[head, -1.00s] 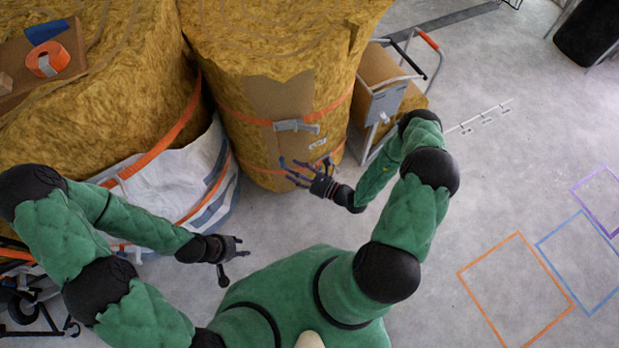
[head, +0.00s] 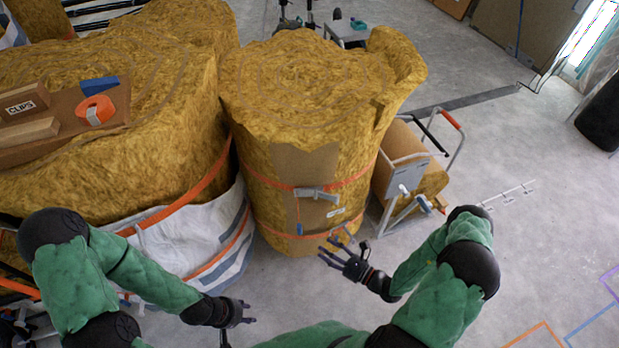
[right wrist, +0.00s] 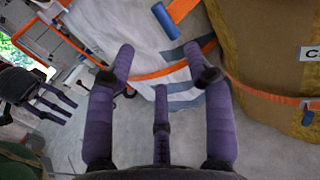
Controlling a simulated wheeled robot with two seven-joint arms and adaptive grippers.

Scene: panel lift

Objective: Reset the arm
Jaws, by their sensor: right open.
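My right gripper (head: 340,252) is a dark hand with purple fingers, in front of the strapped yellow roll in the head view. In the right wrist view its fingers (right wrist: 161,72) are spread apart with nothing between them. My left gripper (head: 243,312) is low in the head view, in front of the white and blue bag, with nothing seen in it. It also shows at the left of the right wrist view (right wrist: 52,103), with its fingers extended. Both green arms are bent at the elbows.
A tall yellow insulation roll (head: 270,165) with orange straps stands ahead. A hand cart (head: 408,175) with a box stands to the right. Orange tape (head: 96,110) lies on a board. The grey floor (head: 540,230) at right is mostly clear.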

